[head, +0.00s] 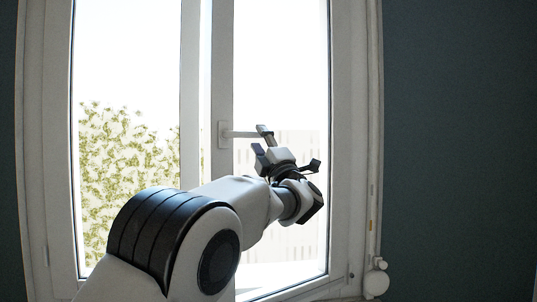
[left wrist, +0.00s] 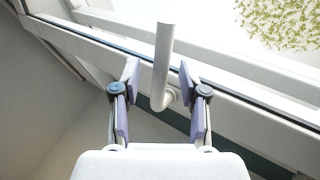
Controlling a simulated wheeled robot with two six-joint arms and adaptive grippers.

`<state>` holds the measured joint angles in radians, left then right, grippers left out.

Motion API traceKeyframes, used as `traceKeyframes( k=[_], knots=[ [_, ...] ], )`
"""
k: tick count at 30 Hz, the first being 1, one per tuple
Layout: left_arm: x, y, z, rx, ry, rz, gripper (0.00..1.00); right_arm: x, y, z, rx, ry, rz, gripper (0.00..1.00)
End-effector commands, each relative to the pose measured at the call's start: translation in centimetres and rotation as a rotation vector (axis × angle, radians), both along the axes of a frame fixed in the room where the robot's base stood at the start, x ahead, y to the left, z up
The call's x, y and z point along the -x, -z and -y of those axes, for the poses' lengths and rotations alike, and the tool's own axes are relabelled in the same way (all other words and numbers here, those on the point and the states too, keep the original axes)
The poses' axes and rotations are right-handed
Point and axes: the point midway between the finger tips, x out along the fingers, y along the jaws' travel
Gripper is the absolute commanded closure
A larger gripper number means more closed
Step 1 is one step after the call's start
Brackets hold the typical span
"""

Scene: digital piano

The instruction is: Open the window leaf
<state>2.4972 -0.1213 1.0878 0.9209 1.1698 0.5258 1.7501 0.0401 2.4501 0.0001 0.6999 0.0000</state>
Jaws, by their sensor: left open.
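The window has a right leaf (head: 341,180) with a white frame and a bright pane. Its white handle (head: 240,134) is on the leaf's left upright, with the lever level and pointing right. My left gripper (head: 261,141) is open at the lever's free end. In the left wrist view the handle (left wrist: 163,60) runs between the two spread fingers of the left gripper (left wrist: 159,76), with a gap visible on each side. I cannot tell whether the leaf is slightly ajar. My right gripper is not in view.
The left window pane (head: 125,75) shows greenery outside. A dark teal wall (head: 460,150) is to the right. A thin pole (head: 375,150) with a round white fitting (head: 376,282) runs down the right side of the frame. My left arm covers the lower middle of the window.

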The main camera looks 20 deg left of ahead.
Motion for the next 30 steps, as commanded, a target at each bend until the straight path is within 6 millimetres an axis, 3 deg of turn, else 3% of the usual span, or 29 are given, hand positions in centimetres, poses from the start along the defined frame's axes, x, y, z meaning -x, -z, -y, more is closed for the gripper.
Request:
traceKeyframes(
  k=[6, 12, 26, 28, 30],
  knots=[
    [3.0, 3.2, 3.8, -0.005, 0.0, -0.003, 0.57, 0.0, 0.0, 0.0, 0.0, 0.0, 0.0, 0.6],
    [4.8, 5.0, 5.9, -0.002, -0.001, -0.001, 0.57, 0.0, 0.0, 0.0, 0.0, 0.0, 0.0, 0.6],
    [5.0, 5.3, 6.1, 0.001, -0.002, 0.001, 0.57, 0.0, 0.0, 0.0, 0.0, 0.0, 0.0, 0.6],
    [4.8, 5.8, 6.1, 0.001, -0.001, -0.007, 0.57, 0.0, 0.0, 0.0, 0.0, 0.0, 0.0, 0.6],
    [4.0, 7.5, 5.9, 0.002, -0.003, -0.035, 0.57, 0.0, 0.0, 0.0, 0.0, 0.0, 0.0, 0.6]
  ],
)
